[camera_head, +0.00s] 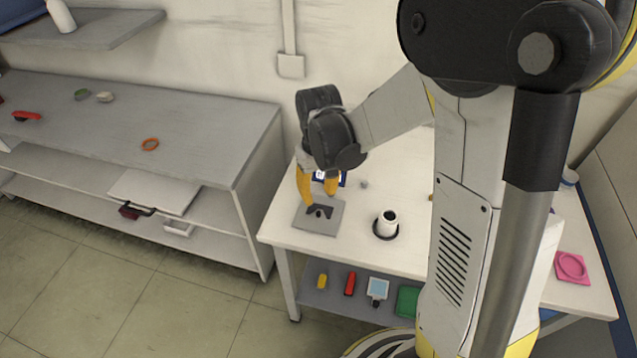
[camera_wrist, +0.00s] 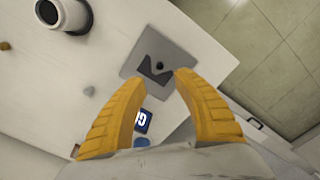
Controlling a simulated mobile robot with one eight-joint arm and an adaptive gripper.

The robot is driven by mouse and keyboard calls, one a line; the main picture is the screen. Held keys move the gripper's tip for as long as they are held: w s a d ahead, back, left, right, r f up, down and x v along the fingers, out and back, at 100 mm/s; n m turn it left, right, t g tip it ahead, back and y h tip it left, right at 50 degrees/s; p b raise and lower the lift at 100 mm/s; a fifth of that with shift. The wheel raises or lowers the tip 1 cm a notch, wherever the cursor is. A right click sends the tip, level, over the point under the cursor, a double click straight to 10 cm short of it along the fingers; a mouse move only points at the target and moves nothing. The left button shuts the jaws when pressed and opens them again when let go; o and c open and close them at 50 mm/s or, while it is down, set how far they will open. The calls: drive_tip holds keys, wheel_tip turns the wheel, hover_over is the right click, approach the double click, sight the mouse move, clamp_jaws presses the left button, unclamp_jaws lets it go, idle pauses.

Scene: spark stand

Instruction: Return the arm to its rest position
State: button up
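My gripper (camera_head: 320,197) hangs over the left part of the white table (camera_head: 285,237), above a grey square plate (camera_head: 303,223) with a dark angular mark and a small dark knob. In the wrist view, my gripper (camera_wrist: 160,77) shows two yellow fingers spread apart, with nothing held between them. The grey plate (camera_wrist: 186,62) lies beyond the fingertips in that view. My arm reaches down from the upper right and hides part of the table.
A white cylinder (camera_head: 390,219) stands in a dark ring right of the plate. A blue-and-white card (camera_wrist: 142,121) lies near the fingers. A pink square item (camera_head: 571,267) is at the table's right. A grey shelf unit (camera_head: 200,167) stands left; floor is open in front.

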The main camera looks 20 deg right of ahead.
drive_tip(key=s+r+m+t, duration=0.1)
drive_tip(key=s+r+t, duration=0.6)
drive_tip(key=s+r, duration=0.5)
wheel_tip(320, 180, up, 4)
drive_tip(key=shift+s+f+m, duration=0.15)
drive_tip(key=shift+s+m, duration=0.25)
